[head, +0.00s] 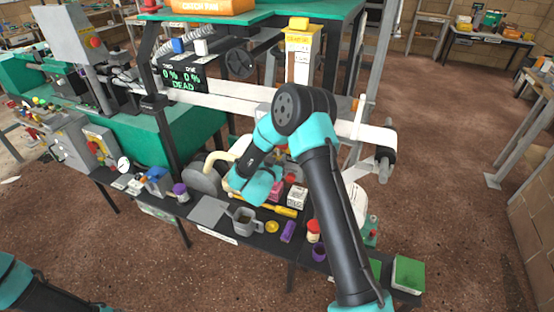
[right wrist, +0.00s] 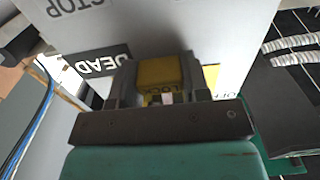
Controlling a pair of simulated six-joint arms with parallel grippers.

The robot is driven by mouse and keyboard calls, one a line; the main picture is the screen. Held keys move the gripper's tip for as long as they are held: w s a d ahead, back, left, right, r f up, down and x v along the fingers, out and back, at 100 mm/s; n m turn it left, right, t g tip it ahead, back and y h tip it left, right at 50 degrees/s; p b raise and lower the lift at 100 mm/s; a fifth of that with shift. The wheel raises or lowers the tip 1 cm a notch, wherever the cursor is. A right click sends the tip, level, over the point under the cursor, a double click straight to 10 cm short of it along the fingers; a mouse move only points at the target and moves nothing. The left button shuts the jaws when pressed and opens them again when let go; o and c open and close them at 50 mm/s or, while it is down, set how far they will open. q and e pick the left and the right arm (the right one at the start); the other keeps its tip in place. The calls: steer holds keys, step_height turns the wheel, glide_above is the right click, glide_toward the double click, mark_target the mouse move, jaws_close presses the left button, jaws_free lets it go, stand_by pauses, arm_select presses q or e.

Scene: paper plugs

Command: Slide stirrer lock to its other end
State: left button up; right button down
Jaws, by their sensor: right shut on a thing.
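The block is in front of a light grey panel (right wrist: 140,22) with STOP lettering; a DEAD label is to the left and a partly cut-off label to the right. In the head view, my right arm reaches over the bench and its teal wrist hides the fingers and the block. My left arm shows only at the bottom left corner, and its gripper is out of the frame.
In the head view, a grey mug (head: 243,220), a yellow-handled tool (head: 277,210), a purple block (head: 288,231) and a red-capped jar (head: 313,231) stand on the dark bench near my right arm. A white paper web (head: 220,103) runs behind.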

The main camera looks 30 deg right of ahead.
steer(key=shift+f, duration=1.35)
steer(key=c, duration=0.6)
jaws_free()
steer(key=v, duration=1.7)
steer(key=shift+s+a, duration=0.15)
